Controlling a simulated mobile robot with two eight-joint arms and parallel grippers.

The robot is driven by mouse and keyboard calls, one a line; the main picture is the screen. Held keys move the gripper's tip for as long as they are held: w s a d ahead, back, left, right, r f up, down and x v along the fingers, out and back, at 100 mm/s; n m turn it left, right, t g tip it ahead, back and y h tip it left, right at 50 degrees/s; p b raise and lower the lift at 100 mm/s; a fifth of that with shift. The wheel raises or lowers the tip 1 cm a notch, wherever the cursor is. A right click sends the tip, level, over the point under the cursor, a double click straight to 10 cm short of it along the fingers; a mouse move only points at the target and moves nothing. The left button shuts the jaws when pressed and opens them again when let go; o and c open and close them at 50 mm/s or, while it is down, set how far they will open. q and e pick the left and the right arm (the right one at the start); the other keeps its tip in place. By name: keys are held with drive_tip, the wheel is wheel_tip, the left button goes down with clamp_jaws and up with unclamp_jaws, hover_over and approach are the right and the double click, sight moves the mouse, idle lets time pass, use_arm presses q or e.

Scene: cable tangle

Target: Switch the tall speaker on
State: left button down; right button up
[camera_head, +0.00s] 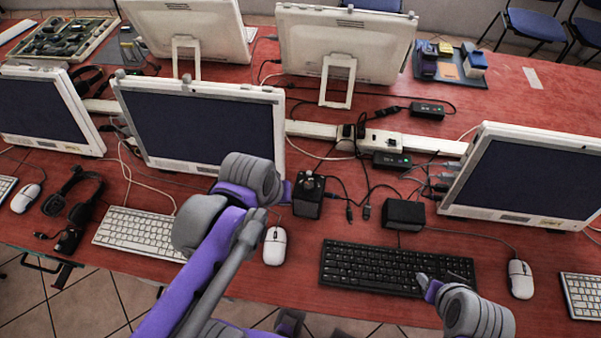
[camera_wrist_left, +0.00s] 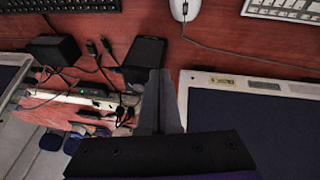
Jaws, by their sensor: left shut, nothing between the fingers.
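The tall speaker (camera_head: 308,197) is an upright black box with a greyish knob-like part on top. It stands on the red table right of the middle monitor; in the left wrist view it is the dark box (camera_wrist_left: 146,52) just beyond my fingers. My left gripper (camera_head: 284,191) is beside the speaker's left side, close to it; I cannot tell if they touch. Its fingers (camera_wrist_left: 160,100) are shut and empty. The speaker's switch is too small to make out. My right gripper (camera_head: 428,287) is over the black keyboard's right end, its jaw opening unclear.
A lower black box (camera_head: 403,214) stands to the right, with loose cables between. The black keyboard (camera_head: 390,268) and a white mouse (camera_head: 274,246) lie in front. The middle monitor (camera_head: 205,125) is close on the left. A power strip (camera_head: 385,140) runs behind.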

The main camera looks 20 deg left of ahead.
sight(303, 174)
use_arm(q)
drive_tip(key=w+a+r+n+g+h, duration=0.1)
drive_tip(key=w+a+n, duration=0.2)
drive_tip(key=n, duration=0.2)
drive_tip(key=w+a+r+n+g+h+b, duration=0.1)
drive_tip(key=w+a+r+n, duration=0.1)
drive_tip(key=w+a+n, duration=0.1)
drive_tip(key=w+a+r+n+g+h+b, duration=0.1)
drive_tip(key=w+a+r+n+h, duration=0.1)
drive_tip(key=n, duration=0.6)
drive_tip(key=shift+w+a+r, duration=0.1)
drive_tip(key=shift+w+a, duration=0.35)
drive_tip(key=shift+w, duration=0.25)
drive_tip(key=shift+w+a+r, duration=0.1)
drive_tip(key=shift+w+a, duration=0.3)
drive_tip(key=shift+w, duration=0.25)
drive_tip(key=shift+f+b, duration=0.1)
drive_tip(key=shift+b, duration=0.2)
drive_tip(key=x, duration=0.9)
drive_tip(key=shift+b, duration=0.3)
drive_tip(key=d, duration=0.3)
drive_tip(key=shift+w+d+f, duration=0.1)
drive_tip(key=shift+w+f, duration=0.2)
drive_tip(key=shift+f, duration=0.1)
drive_tip(key=shift+w+d, duration=0.15)
drive_tip(key=shift+d, duration=0.35)
